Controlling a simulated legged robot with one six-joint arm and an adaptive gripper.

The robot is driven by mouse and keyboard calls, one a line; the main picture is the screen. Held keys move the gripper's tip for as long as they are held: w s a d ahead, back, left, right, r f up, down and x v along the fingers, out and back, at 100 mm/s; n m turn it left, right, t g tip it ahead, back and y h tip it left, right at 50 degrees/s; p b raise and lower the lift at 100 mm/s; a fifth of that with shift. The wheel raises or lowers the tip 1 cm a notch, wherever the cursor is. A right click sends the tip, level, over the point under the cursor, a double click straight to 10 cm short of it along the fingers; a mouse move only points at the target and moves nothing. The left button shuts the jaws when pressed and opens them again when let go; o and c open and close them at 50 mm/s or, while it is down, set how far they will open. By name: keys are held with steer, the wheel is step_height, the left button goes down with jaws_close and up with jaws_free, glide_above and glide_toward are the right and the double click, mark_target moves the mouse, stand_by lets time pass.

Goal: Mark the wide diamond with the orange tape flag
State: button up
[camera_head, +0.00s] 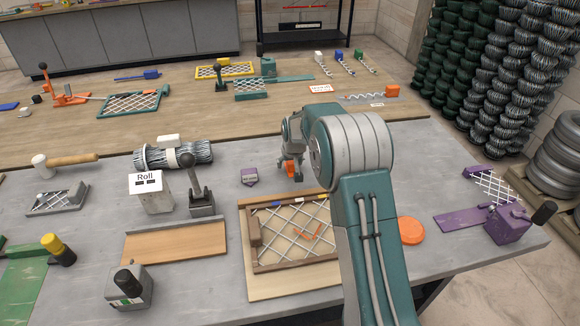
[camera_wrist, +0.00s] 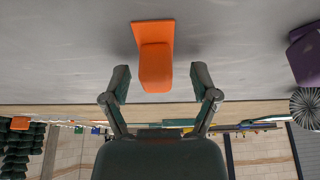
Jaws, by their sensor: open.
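The orange tape flag (camera_wrist: 157,66) stands on the grey tabletop. In the wrist view it has a flat plate and a rounded block, lying between my spread fingers. My gripper (camera_wrist: 160,72) is open; no finger visibly touches the flag. In the head view my gripper (camera_head: 292,170) is low behind the mesh frame, with orange showing at its fingers. The framed wire mesh (camera_head: 272,232) lies on a light board, with an orange V-shaped strand (camera_head: 307,235) across its middle. My arm hides its right side. Which diamond is the wide one is hard to tell.
An orange disc (camera_head: 411,230) and a purple tool (camera_head: 508,224) are right of my arm. A lever tool (camera_head: 201,205) and a Roll box (camera_head: 151,192) stand left. Some grey tabletop is clear around the flag.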

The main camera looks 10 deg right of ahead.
steer(key=shift+d, duration=0.2)
steer(key=c, duration=1)
steer(key=shift+r, duration=0.1)
steer(key=shift+a+r, duration=0.1)
steer(key=shift+r, duration=0.2)
step_height(320, 180, up, 2)
steer(key=shift+r, duration=0.25)
steer(key=s+a+r, duration=0.3)
steer(key=s+r, duration=0.7)
steer(key=s, duration=0.4)
steer(key=s+n+g+y, duration=0.1)
steer(key=s+n, duration=0.2)
steer(key=n, duration=0.3)
steer(key=s+d+f+n+g+y, duration=0.1)
steer(key=s+n+g+y, duration=0.1)
steer(key=n, duration=0.3)
steer(key=s+d+f+n+g+y, duration=0.1)
steer(key=s+n, duration=0.4)
steer(key=n, duration=0.1)
steer(key=shift+d+n, duration=0.15)
steer(key=shift+n, duration=0.15)
